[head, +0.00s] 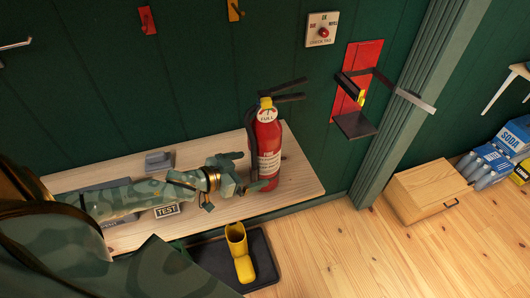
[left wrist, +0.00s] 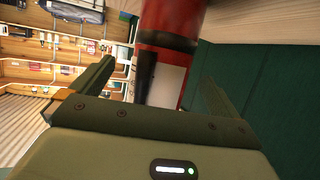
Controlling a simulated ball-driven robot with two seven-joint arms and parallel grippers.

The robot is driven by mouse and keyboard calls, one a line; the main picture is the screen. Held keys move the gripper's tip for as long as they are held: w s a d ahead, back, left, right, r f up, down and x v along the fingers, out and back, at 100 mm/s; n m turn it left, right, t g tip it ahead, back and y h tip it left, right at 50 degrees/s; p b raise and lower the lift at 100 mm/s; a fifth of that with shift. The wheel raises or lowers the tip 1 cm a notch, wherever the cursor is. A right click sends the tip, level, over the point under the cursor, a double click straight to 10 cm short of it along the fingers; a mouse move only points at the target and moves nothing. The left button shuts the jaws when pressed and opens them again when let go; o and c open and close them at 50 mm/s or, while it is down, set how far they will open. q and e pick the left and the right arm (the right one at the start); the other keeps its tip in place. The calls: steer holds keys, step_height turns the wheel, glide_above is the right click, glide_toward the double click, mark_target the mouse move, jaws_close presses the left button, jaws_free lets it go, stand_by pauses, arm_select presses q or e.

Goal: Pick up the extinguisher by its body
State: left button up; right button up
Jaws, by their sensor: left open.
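The red fire extinguisher (head: 267,150) stands upright on the wooden bench (head: 300,178), with a yellow neck, black handle, black hose and white label. My left gripper (head: 250,172) is open at the left side of its lower body. In the left wrist view the extinguisher (left wrist: 172,30) lies between the two open fingers of my left gripper (left wrist: 155,85), its near part hidden behind the gripper's edge. I cannot tell if a finger touches it. My right gripper is not in view.
A grey block (head: 160,161) and a TEST sign (head: 166,210) are on the bench left of the extinguisher.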

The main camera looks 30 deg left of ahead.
arm_select(q)
steer(key=x, duration=0.4)
steer(key=shift+w+a+f+b, duration=0.1)
steer(key=shift+w+a+b, duration=0.05)
steer(key=shift+w+b, duration=0.25)
steer(key=shift+s, duration=0.1)
steer(key=c, duration=1.8)
steer(key=shift+r, duration=0.25)
steer(key=shift+c, duration=0.9)
